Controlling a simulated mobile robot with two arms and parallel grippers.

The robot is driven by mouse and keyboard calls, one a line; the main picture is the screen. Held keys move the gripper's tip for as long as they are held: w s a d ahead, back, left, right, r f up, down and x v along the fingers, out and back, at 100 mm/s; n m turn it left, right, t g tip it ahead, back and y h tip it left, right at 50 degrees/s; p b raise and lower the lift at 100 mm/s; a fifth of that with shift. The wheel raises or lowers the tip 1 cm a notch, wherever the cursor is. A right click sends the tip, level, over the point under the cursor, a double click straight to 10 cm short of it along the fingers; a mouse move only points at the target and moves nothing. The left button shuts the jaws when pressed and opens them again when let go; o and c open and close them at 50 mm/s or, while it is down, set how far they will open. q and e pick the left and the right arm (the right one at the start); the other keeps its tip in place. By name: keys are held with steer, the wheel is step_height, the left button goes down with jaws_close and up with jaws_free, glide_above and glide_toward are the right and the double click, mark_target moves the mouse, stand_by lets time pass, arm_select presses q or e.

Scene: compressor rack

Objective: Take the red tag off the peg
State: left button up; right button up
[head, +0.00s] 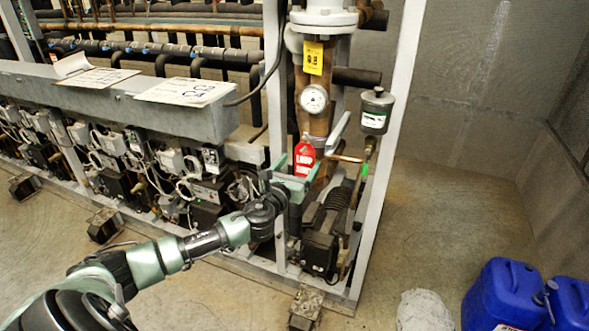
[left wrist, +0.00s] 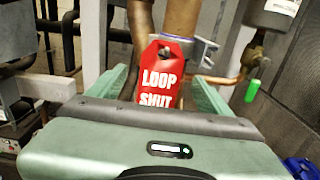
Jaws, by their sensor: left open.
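The red tag (head: 304,157) hangs in front of the copper-brown pipe on the rack. In the left wrist view the tag (left wrist: 160,78) reads "LOOP SHUT" and has a dark hole near its top. The peg cannot be made out clearly. My left gripper (head: 301,168) is open, its two green fingers pointing at the rack. In the left wrist view the tag shows between the fingers of the gripper (left wrist: 162,90), with gaps on both sides. The tag's lower edge is hidden behind the gripper body. My right gripper is not in view.
A round gauge (head: 313,99) and a yellow tag (head: 313,57) are on the pipe above. A grey canister (head: 375,112) and a white frame post (head: 393,110) stand to the right. A black compressor (head: 322,240) sits below. Blue jugs (head: 503,297) stand on the floor, lower right.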

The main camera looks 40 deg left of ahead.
mark_target(305, 155)
arm_select(q)
steer(key=shift+x, duration=2.25)
steer(key=shift+d, duration=0.1)
steer(key=c, duration=1.4)
steer(key=shift+p, duration=0.3)
steer(key=shift+r, duration=0.15)
steer(key=shift+r+p, duration=0.25)
steer(key=shift+p, duration=0.15)
steer(key=shift+s, duration=0.1)
